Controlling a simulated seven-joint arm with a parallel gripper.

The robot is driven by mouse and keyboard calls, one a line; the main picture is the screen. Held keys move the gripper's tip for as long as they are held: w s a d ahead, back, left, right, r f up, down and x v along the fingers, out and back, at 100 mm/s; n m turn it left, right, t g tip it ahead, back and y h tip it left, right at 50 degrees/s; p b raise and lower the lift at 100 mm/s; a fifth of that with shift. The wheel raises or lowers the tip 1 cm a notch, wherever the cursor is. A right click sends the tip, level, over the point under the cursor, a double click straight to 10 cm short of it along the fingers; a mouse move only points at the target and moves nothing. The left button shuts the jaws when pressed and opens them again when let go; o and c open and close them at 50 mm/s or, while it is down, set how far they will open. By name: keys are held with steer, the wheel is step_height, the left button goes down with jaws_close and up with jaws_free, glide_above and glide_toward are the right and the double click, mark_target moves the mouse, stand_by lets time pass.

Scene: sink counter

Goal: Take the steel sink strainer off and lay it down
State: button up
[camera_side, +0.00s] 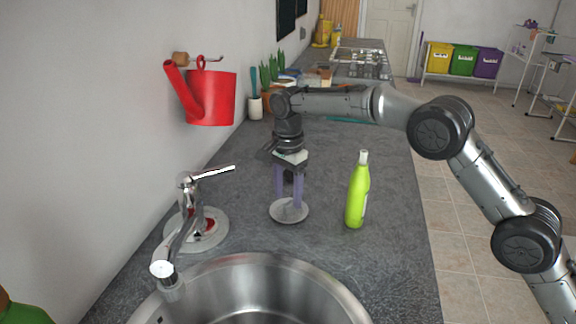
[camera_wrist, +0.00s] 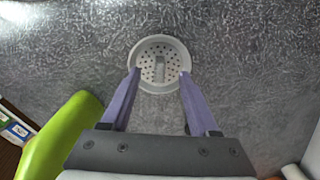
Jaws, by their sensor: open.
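The steel sink strainer (camera_side: 289,213), a round shallow dish with a rim, lies on the grey counter just behind the sink. In the wrist view the strainer (camera_wrist: 149,59) shows its small holes and a short upright knob at its middle. My gripper (camera_side: 288,197) points down right over it, and its two purple fingers are apart. In the wrist view my gripper (camera_wrist: 160,74) has one fingertip on each side of the knob, with space between. The fingertips overlap the strainer's rim in the picture; I cannot tell whether they touch it.
A green bottle (camera_side: 357,190) stands upright close to the right of my gripper. The faucet (camera_side: 184,222) is at the left and the sink (camera_side: 328,290) in front. A red watering can (camera_side: 211,97) hangs on the wall. Counter (camera_side: 240,185) between faucet and gripper is clear.

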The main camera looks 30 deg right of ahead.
step_height(320, 180, up, 12)
stand_by(0.4)
steer(key=shift+f, duration=0.1)
stand_by(0.4)
